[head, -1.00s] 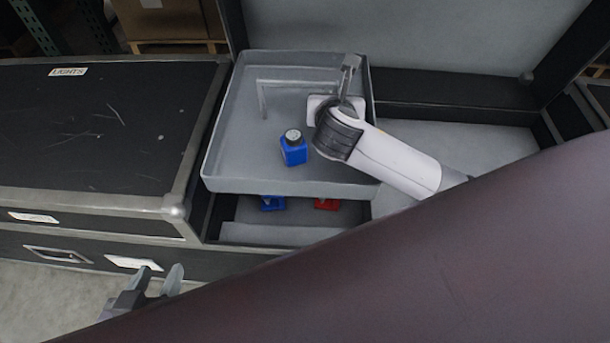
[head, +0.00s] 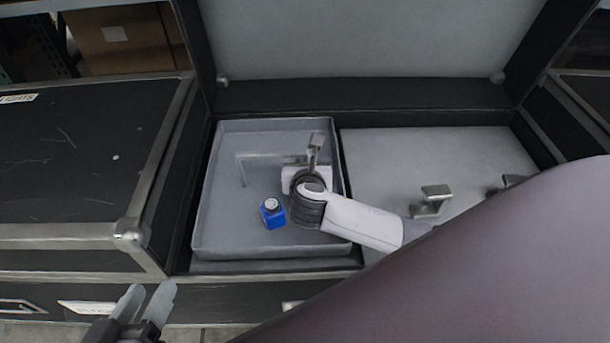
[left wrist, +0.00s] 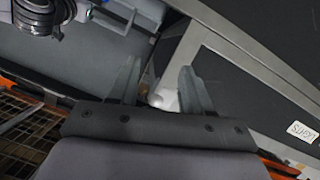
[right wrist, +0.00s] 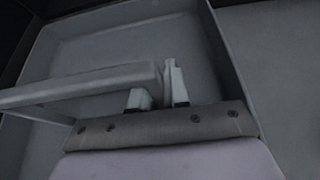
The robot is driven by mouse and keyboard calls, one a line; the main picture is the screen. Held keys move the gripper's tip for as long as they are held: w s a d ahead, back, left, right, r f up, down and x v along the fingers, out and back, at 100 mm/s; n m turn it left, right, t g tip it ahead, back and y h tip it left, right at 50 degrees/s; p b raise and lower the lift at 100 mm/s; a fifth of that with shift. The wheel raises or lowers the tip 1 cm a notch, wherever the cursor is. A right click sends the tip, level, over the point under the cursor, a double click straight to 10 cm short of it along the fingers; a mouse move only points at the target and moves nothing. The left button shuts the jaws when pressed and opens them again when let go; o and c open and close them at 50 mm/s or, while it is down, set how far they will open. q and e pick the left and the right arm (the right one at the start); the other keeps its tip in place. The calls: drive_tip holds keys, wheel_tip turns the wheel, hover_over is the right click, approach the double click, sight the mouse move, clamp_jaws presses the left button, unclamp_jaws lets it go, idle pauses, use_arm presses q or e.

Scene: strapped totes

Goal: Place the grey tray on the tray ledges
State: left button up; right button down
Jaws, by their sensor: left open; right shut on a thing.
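The grey tray (head: 222,195) lies inside the left part of the open case, close to the case walls and looking about level. It has a bar handle (head: 265,158) across it, and a blue bottle with a pale cap (head: 273,216) stands on its floor. My right gripper (head: 315,148) is shut on the handle's right end; the right wrist view shows the handle between its fingers (right wrist: 160,86). The tray ledges are hidden under the tray, so I cannot tell whether it touches them. My left gripper (head: 147,298) is open and empty in front of the case, also in the left wrist view (left wrist: 160,80).
The case's lid (head: 360,45) stands open at the back. The right part of the case has a grey surface (head: 400,155) with a metal bracket (head: 432,200). A closed black case (head: 70,170) adjoins on the left. My dark arm link blocks the lower right.

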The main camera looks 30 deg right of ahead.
wheel_tip(320, 180, down, 3)
drive_tip(key=shift+r+b, duration=0.1)
drive_tip(key=shift+b, duration=0.5)
use_arm(q)
drive_tip(key=shift+s+a+m+t+y, duration=0.1)
drive_tip(key=shift+a+m+t+y, duration=0.2)
drive_tip(key=shift+a, duration=0.25)
use_arm(e)
drive_tip(key=c, duration=1.5)
unclamp_jaws()
drive_tip(key=shift+f, duration=0.3)
drive_tip(key=shift+c, duration=0.2)
drive_tip(key=o, duration=0.4)
use_arm(q)
drive_tip(key=shift+f, duration=0.1)
use_arm(e)
drive_tip(key=shift+o, duration=0.2)
drive_tip(key=shift+r, duration=0.15)
